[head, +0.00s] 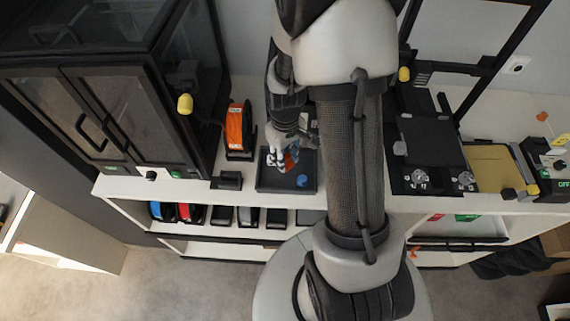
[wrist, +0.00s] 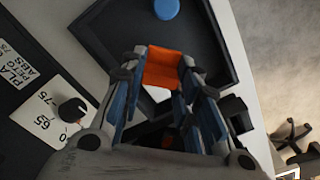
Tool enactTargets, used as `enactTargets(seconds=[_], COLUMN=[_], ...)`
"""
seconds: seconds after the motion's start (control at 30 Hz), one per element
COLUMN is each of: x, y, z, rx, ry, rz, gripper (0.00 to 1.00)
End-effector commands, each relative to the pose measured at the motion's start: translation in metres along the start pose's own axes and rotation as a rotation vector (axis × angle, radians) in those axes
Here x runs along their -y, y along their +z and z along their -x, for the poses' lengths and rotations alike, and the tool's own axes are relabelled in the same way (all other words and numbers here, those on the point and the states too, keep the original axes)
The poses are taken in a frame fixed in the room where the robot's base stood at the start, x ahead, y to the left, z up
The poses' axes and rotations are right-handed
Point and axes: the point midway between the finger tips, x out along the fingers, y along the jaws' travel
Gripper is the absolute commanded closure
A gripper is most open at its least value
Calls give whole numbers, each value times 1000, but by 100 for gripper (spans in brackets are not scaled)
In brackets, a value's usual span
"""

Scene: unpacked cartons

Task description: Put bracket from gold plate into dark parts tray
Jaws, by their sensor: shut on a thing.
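My gripper (head: 285,156) is over the dark parts tray (head: 262,186) in the head view, pointing down. In the wrist view my gripper (wrist: 163,78) is shut on the orange bracket (wrist: 168,65), held between the blue-sided fingers. The bracket also shows as a small orange patch in the head view (head: 289,164). The dark tray (wrist: 228,52) lies beneath it in the wrist view; whether the bracket touches the tray floor I cannot tell. A blue round part (head: 302,181) lies in the tray. The gold plate (head: 497,168) at the right looks bare.
An orange spool (head: 237,128) stands just left behind the tray. A dark enclosure (head: 110,110) fills the left. A printer with a dark bed (head: 430,140) stands right of my arm. A dial panel (wrist: 55,115) is close to my gripper in the wrist view.

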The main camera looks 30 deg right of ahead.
Motion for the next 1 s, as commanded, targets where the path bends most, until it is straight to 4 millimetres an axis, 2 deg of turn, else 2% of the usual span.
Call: enactTargets(seconds=[0.23,0.63,0.67,0.93,1.0], x=[0,0,0,0,0], y=[1,0,0,0,0], z=[-37,-43,-42,-41,-41], rx=[3,1,1,1,1], ry=[-1,0,0,0,0], rz=[0,0,0,0,0], gripper=[82,82,69,51,51])
